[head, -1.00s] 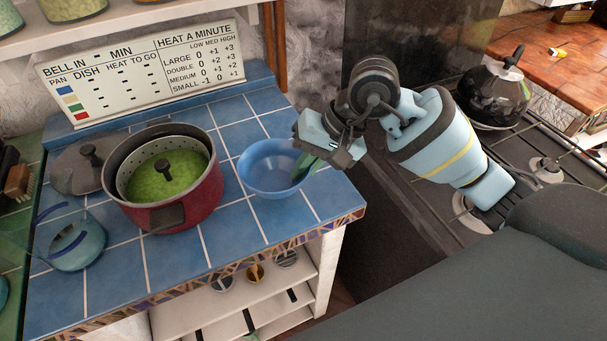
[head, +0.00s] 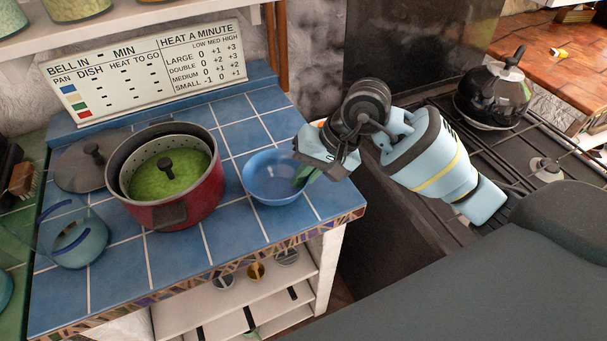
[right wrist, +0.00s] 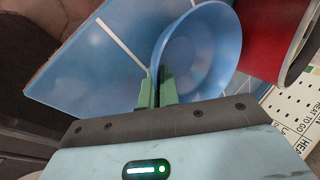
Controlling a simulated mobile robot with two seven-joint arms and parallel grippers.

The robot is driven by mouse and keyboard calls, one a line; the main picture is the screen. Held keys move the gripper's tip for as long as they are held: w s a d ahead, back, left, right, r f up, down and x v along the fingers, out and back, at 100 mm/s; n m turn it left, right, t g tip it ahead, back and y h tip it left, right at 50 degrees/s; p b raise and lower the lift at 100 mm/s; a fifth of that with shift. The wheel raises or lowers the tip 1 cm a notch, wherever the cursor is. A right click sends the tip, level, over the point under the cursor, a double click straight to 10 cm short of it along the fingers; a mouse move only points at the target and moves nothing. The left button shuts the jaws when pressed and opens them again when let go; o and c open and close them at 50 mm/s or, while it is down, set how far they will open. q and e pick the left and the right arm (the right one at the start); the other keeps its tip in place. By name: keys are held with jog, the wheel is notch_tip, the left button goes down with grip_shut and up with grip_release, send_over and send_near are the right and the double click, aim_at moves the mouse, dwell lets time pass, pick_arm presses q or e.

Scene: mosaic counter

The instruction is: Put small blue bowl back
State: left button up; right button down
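The small blue bowl (head: 272,176) is upright at the right part of the blue tiled counter (head: 215,235), to the right of the red pot. My right gripper (head: 303,176) reaches it from the right, with its green fingers at the bowl's right rim. In the right wrist view, the two fingers (right wrist: 157,88) are close together with the rim of the bowl (right wrist: 205,50) between them. The bowl looks empty. It seems to be on or just above the tiles; I cannot tell which. My left gripper is not in view.
A red pot (head: 200,192) with green contents stands left of the bowl. A grey lid (head: 80,170) and a translucent blue vessel (head: 80,245) are farther left. A heating chart (head: 150,70) stands behind. A black kettle (head: 495,95) is on the stove at right.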

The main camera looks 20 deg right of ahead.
jog(key=c, duration=1.6)
grip_release()
jog(key=shift+c, duration=0.2)
jog(key=shift+d+r, duration=0.1)
jog(key=shift+r, duration=0.2)
jog(key=v, duration=1.1)
jog(key=shift+d+r, duration=0.2)
jog(key=shift+r, duration=0.05)
